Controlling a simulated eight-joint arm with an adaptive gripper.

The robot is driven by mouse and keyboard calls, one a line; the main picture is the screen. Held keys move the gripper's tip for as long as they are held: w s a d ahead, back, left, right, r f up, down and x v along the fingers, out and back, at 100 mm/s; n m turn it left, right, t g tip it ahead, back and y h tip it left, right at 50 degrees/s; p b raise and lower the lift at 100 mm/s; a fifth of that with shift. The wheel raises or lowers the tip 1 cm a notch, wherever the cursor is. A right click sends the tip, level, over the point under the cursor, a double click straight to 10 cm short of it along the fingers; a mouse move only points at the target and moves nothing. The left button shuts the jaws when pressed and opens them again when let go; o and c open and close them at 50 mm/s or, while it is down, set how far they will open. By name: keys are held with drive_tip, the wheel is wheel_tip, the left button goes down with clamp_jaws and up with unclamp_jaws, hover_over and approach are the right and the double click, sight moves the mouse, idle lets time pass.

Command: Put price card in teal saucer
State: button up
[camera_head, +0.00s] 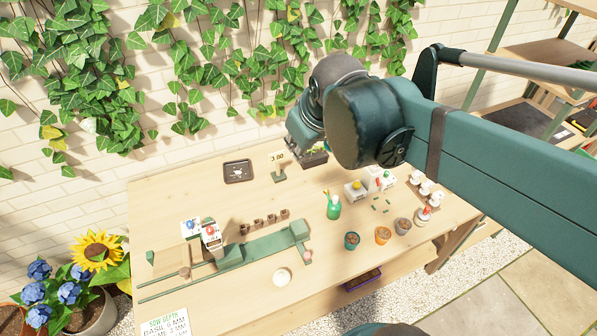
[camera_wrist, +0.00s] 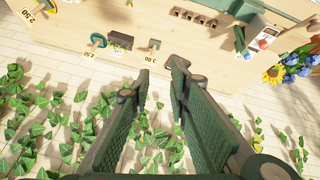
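A price card marked 3.00 (camera_head: 278,157) stands upright on a small green base toward the back of the wooden table. It also shows in the wrist view (camera_wrist: 150,58), just beyond my fingertips. My gripper (camera_wrist: 163,68) is open and empty, with a clear gap between its fingers. In the head view my gripper is beside the card, to its right, and partly hidden by my arm; I cannot tell its exact height. A teal round-edged thing (camera_wrist: 97,41) beside a 2.50 card may be the teal saucer; I cannot tell. No teal saucer shows clearly in the head view.
A dark planter (camera_wrist: 120,41) stands near the 3.00 card. A black tray-like plate (camera_head: 238,171) lies left of the card. Small brown pots (camera_head: 265,221), a green bench tool (camera_head: 262,247) and a white dish (camera_head: 282,277) are nearer the front. An ivy-covered wall is behind.

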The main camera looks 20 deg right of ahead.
drive_tip(key=s+a+f+m+t, duration=0.1)
drive_tip(key=s+a+f+m, duration=0.1)
drive_tip(key=s, duration=0.5)
drive_tip(key=shift+s+a+f+m+y, duration=0.25)
drive_tip(key=shift+a+f+m, duration=0.2)
drive_tip(key=shift+f, duration=0.5)
